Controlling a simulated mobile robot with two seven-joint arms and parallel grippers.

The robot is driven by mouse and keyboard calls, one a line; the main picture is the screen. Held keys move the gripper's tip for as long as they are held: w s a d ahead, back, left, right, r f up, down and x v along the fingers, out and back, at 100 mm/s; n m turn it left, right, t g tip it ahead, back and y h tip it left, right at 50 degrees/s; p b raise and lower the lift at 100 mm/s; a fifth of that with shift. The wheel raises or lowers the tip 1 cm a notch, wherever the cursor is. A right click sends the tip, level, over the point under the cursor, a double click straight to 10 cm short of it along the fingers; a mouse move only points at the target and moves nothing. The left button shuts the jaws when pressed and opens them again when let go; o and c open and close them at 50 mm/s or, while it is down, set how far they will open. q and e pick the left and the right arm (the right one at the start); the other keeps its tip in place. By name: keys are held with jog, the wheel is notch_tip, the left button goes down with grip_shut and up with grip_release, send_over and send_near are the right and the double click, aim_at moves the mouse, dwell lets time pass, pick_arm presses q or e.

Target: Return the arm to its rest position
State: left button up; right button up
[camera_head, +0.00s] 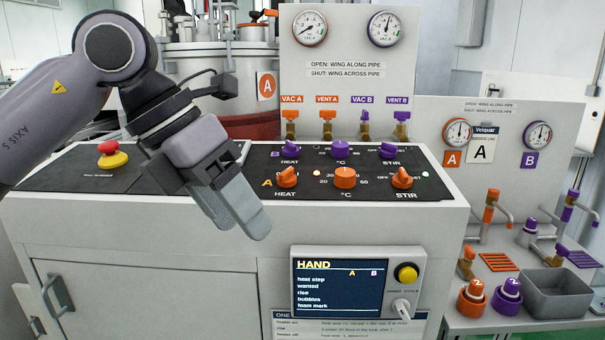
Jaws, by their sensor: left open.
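My left gripper (240,208) hangs in front of the console (235,230), its arm coming in from the left. It points down and to the right, with its grey fingers close together in this view. Nothing shows between the fingers. The fingertips appear in front of the console's front edge, left of the orange HEAT knob (287,177). I cannot tell how far they are from the panel. My right gripper does not show.
The console carries orange and purple knobs and a red-yellow emergency button (111,155). A HAND display box (357,283) juts from its front, below right of the gripper. Valves and gauges stand behind. A grey bin (566,293) and two numbered bottles (490,297) stand at right.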

pick_arm(q)
jog(key=s+d+f+n+g+h+p, duration=0.2)
jog(key=s+d+g+h, duration=0.4)
jog(key=d+h, duration=0.5)
jog(key=w+a+f+n+t+y+p, duration=0.2)
jog(key=w+a+f+n+t, duration=0.35)
jog(key=n+t, duration=0.8)
jog(key=w+a+f+n+t+y+p, duration=0.1)
jog(key=w+a+f+n+t+y, duration=0.15)
jog(key=a+f+n+t, duration=1.05)
jog(key=s+a+f+n+g+y+p, duration=0.1)
jog(key=s+a+f+n+g+y, duration=0.1)
jog(key=s+f+n+g+y, duration=0.3)
jog(key=s+a+f+n+g+y+p, duration=0.1)
jog(key=s+a+f+n+g+y, duration=0.2)
jog(key=s+f+n+g, duration=0.3)
jog(key=s+f+n+y, duration=0.1)
jog(key=s+f, duration=0.4)
jog(key=f, duration=0.5)
jog(key=shift+s+f+n+y, duration=0.2)
jog(key=shift+n+y, duration=0.15)
jog(key=shift+n, duration=0.4)
